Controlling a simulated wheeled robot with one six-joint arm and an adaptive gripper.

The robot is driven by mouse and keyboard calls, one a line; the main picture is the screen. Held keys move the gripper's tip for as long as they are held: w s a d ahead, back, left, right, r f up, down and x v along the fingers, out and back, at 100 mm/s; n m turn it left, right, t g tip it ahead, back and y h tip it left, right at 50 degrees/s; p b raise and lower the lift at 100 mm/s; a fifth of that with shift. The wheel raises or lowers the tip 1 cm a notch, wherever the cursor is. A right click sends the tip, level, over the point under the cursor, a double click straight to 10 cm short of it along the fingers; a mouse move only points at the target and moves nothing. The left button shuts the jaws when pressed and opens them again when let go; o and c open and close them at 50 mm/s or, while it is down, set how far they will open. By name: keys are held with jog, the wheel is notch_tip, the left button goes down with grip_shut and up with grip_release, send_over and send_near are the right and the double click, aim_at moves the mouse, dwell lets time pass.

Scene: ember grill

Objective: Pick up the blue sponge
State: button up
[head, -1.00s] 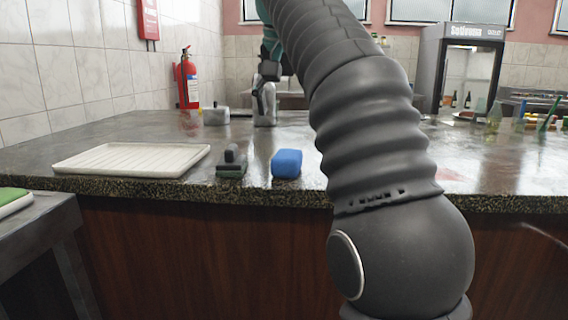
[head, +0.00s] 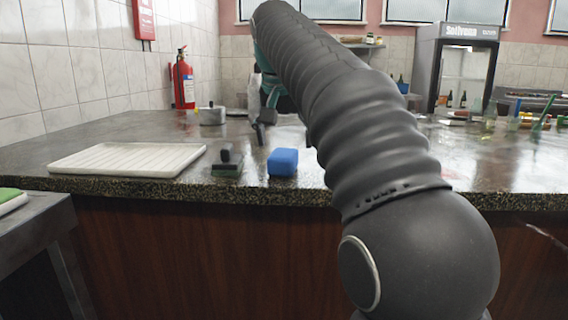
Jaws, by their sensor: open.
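The blue sponge (head: 283,162) lies on the dark stone counter (head: 330,190), close to its front edge and left of my arm. My gripper (head: 262,136) is small and dark in the head view, above the counter just behind and slightly left of the sponge in the picture. It is open and apart from the sponge.
A dark-handled scrubber (head: 227,162) stands just left of the sponge. Farther left lies a white ribbed tray (head: 128,159). A grey lidded pot (head: 211,115) and a fire extinguisher (head: 183,80) are at the back left. A glass-fronted cooler (head: 465,70) stands at the back right.

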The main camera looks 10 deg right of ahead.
aim_at(283, 152)
jog(key=shift+a+b+x, duration=0.15)
jog(key=shift+b+x, duration=0.15)
jog(key=shift+x, duration=1.05)
jog(key=shift+a+b+x, duration=0.15)
jog(key=shift+b+x, duration=0.1)
jog(key=shift+x, duration=1.05)
jog(key=shift+w, duration=0.2)
jog(key=c, duration=1.1)
